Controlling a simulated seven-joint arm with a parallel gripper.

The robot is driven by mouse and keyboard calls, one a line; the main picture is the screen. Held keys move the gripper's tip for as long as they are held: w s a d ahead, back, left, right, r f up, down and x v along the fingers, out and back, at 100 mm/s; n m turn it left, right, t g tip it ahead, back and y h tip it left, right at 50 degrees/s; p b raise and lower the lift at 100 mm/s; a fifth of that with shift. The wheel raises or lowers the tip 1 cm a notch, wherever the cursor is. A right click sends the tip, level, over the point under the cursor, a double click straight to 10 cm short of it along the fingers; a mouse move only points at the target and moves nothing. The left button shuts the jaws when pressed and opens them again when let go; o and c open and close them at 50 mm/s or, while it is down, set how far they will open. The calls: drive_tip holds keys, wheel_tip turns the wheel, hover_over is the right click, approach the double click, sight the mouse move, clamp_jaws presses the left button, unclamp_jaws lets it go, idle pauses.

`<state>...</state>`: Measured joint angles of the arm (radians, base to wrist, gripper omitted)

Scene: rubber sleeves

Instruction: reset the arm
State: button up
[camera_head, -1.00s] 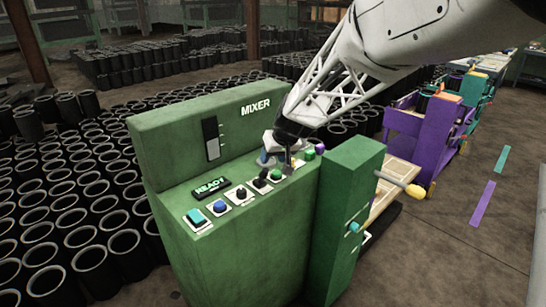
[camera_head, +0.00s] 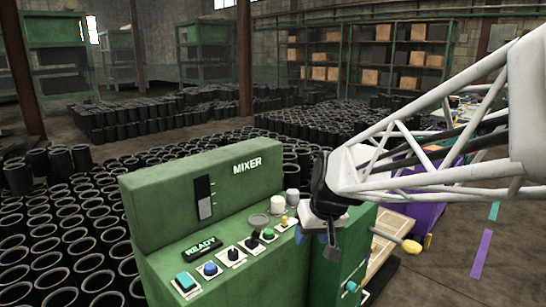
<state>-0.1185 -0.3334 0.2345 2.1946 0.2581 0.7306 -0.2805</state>
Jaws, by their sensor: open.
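My gripper (camera_head: 331,247) hangs at the end of my white lattice arm, at the right end of the green mixer (camera_head: 190,180). It is above the panel's right edge, apart from the buttons, and holds nothing that I can see. Its fingers are small and dark here. The sloped panel carries a "READY" display (camera_head: 203,249), a teal button (camera_head: 186,281), a blue button (camera_head: 210,268), a black knob (camera_head: 233,253), a black lever (camera_head: 254,239), a green button (camera_head: 268,234) and a yellow control (camera_head: 285,221).
A green post with a yellow-tipped handle (camera_head: 411,246) stands right of the mixer, partly behind my gripper. A purple cart (camera_head: 425,215) is farther right. Black rubber sleeves (camera_head: 60,230) cover the floor left and behind. Open floor (camera_head: 500,265) lies at the right.

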drive_tip(key=s+d+m+h, duration=0.1)
drive_tip(key=s+d, duration=0.2)
drive_tip(key=s, duration=0.4)
drive_tip(key=s+d+m, duration=0.1)
drive_tip(key=s+d, duration=0.2)
drive_tip(key=s, duration=0.5)
drive_tip(key=s+d+f+h, duration=0.1)
drive_tip(key=s+d, duration=0.2)
drive_tip(key=s, duration=0.4)
drive_tip(key=shift+s+d+m+g+h, duration=0.2)
drive_tip(key=shift+d+m+g+h, duration=0.1)
drive_tip(key=shift+m+g, duration=0.1)
